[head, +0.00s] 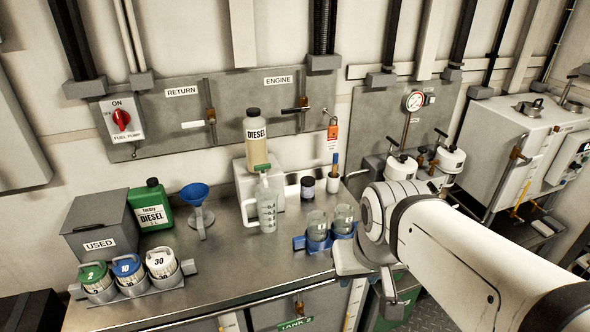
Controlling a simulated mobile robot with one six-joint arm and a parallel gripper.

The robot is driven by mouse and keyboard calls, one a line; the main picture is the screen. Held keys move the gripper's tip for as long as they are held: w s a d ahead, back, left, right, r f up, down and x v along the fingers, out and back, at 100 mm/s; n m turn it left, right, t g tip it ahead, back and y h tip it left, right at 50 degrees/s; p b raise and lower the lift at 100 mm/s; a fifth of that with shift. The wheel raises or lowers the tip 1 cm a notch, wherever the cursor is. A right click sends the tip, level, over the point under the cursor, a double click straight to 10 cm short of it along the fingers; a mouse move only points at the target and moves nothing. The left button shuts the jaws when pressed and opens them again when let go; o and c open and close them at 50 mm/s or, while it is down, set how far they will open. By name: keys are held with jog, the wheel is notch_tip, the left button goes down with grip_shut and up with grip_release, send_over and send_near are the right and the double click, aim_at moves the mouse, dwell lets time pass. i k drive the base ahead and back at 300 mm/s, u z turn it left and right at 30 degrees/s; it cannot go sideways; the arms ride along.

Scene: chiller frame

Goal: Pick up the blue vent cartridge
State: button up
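A cartridge with a blue top marked 10 (127,272) stands in the middle of a three-place rack (172,281) at the front left of the steel bench. It is the only blue-topped cartridge I see; no vent label is readable on it. A green-topped cartridge (95,278) stands to its left and a white-topped one marked 30 (161,264) to its right. My gripper (372,284) is far to the right, by the bench's right front edge and apart from the cartridges. Its fingertips are partly hidden, so its opening is unclear.
A grey USED bin (100,226), green diesel can (152,206) and blue funnel (197,205) stand behind the rack. The bench front (225,275) is clear.

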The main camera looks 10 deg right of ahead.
aim_at(307, 183)
jog(key=i, duration=1)
jog(key=u, duration=0.05)
